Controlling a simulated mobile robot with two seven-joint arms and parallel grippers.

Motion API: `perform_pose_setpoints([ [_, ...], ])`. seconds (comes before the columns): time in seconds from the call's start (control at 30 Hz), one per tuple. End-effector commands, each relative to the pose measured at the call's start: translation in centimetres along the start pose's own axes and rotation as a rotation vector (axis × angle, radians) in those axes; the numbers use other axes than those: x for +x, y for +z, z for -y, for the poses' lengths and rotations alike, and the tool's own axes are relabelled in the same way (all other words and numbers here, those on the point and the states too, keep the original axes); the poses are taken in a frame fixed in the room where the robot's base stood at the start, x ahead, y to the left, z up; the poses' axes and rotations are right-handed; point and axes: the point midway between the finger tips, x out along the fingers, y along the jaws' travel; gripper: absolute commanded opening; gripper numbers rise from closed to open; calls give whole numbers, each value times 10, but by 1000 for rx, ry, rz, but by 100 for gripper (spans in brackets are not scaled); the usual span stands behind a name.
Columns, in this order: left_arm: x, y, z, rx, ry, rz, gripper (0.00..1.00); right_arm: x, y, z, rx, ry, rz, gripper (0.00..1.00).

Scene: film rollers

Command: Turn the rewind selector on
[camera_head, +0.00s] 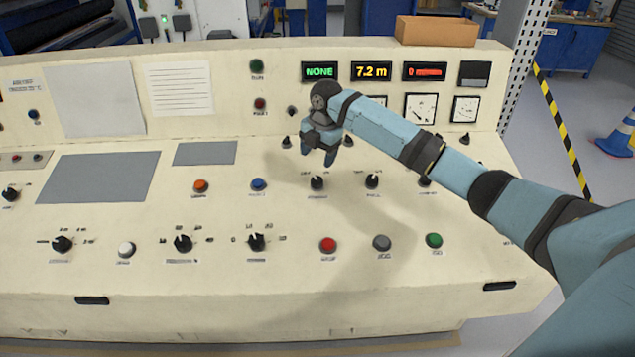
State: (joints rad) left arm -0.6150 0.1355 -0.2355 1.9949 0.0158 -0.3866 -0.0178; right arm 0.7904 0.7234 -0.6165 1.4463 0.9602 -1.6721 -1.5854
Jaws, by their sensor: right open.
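My right gripper (319,154) is above the middle of the cream control panel (300,275), fingers pointing down and apart, with nothing between them. Just below the fingertips in the picture is a black selector knob (317,183). More black selectors stand at the front, such as one left of centre (183,243) and one nearer the centre (256,242). The labels are too small to read, so I cannot tell which is the rewind selector. My left gripper is not in view.
A green display (319,72) reads NONE and a yellow one (371,72) reads 7.2 m. Red (328,245), grey (382,242) and green (434,240) buttons sit at the front. Orange (200,186) and blue (258,184) buttons lie left of the gripper. A cardboard box (436,31) stands on top.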

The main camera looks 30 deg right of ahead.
Motion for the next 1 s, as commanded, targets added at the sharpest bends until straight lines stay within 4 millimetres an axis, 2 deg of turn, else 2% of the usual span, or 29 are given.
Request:
perform_pose_setpoints([
  [0.03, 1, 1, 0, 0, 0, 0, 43, -11, 11, -2, -17, -5, 3, 65],
  [0.13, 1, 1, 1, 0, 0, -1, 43, -23, 22, -3, -43, -14, -1, 65],
  [0.27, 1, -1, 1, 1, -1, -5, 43, -18, 25, -3, -54, -18, -4, 65],
  [0.8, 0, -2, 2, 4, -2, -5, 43, 86, 23, -1, -52, -18, -4, 65],
  [1.0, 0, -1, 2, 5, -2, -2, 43, 106, 24, -1, -52, -15, -3, 65],
])
